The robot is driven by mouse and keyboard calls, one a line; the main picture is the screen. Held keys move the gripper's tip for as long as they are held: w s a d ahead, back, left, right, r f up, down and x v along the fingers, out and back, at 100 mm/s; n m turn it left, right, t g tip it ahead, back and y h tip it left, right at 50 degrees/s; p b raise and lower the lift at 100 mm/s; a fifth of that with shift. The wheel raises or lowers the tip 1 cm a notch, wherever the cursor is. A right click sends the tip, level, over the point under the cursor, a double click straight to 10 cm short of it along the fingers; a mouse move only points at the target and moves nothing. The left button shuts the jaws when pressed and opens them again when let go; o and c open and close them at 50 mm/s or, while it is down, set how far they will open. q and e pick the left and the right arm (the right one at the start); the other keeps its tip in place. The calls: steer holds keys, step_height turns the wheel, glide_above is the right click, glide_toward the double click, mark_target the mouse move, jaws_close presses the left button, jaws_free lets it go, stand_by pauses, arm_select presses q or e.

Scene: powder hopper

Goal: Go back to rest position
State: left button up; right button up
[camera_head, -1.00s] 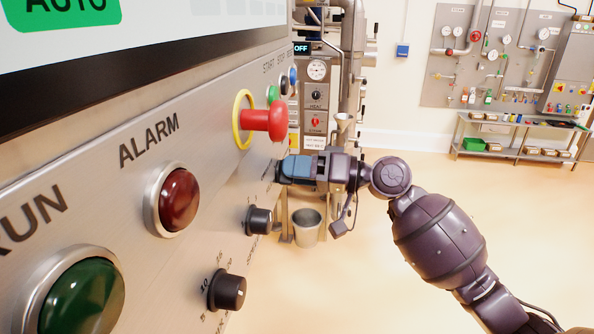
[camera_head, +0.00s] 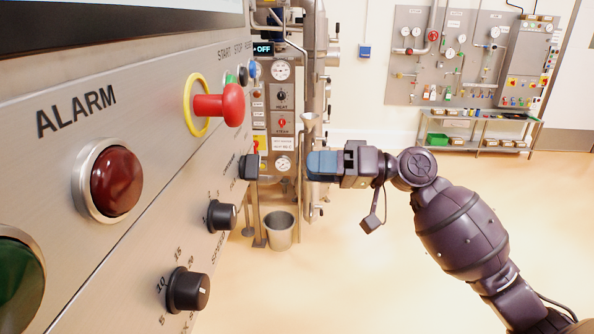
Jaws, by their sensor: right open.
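My right gripper (camera_head: 322,166) has blue fingertips and points left toward the control panel (camera_head: 150,230). It is open, holds nothing, and hangs in free air clear of the panel. The gap between its fingers is hard to see from this side. My right arm comes in from the lower right. The panel carries a red emergency button with a yellow ring (camera_head: 222,104), a red alarm lamp (camera_head: 116,181) and several black knobs, one of them near the gripper (camera_head: 249,167). My left gripper is not in view.
A metal bucket (camera_head: 280,231) stands on the floor below the gripper. Behind it is a column with gauges and an "OFF" display (camera_head: 263,49). A steel bench (camera_head: 480,130) stands at the far wall. The floor to the right is clear.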

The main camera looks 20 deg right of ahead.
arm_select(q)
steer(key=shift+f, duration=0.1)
arm_select(e)
steer(key=shift+s+d, duration=0.15)
steer(key=shift+d, duration=0.2)
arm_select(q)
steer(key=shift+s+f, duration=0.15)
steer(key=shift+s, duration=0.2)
arm_select(e)
steer(key=w+d+f+t+h, duration=0.3)
steer(key=w+t+h, duration=0.2)
steer(key=w+t, duration=0.1)
steer(key=s+d+f+m+t+h, duration=0.25)
steer(key=f+h, duration=0.35)
steer(key=f, duration=0.7)
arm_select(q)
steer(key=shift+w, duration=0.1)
arm_select(e)
steer(key=s+f+g+h, duration=0.3)
steer(key=s+f+h, duration=0.2)
steer(key=s+f, duration=1.9)
step_height(320, 180, down, 3)
steer(key=shift+s+r+m+g+h, duration=0.1)
steer(key=shift+s+m+g+h, duration=0.25)
steer(key=shift+s+m+h, duration=0.1)
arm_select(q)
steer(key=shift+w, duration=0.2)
arm_select(e)
steer(key=shift+w+d, duration=0.1)
